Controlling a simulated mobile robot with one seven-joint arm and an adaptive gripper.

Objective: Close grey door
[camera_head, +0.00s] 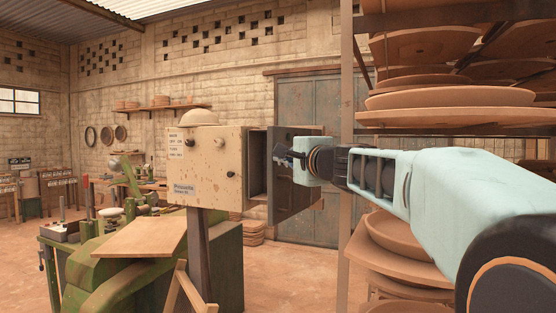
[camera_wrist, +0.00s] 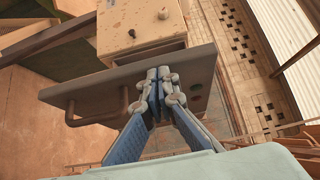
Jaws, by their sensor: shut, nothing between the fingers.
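The grey door (camera_head: 284,202) is hinged on the right side of a beige control box (camera_head: 207,170) and stands ajar, with a dark gap between it and the box. In the wrist view the door (camera_wrist: 200,75) lies across the middle, with the box (camera_wrist: 140,22) beyond it and a bar handle (camera_wrist: 92,118) on its left part. My gripper (camera_head: 284,158) is shut and empty, at the door. In the wrist view my fingertips (camera_wrist: 158,73) overlap the door near its top edge; I cannot tell whether they touch it.
A rack of clay plates (camera_head: 450,98) stands close beside my arm on the right. A green machine (camera_head: 125,250) with a board stands below left of the box. A large grey double door (camera_head: 322,95) is in the back wall. Floor at left is partly open.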

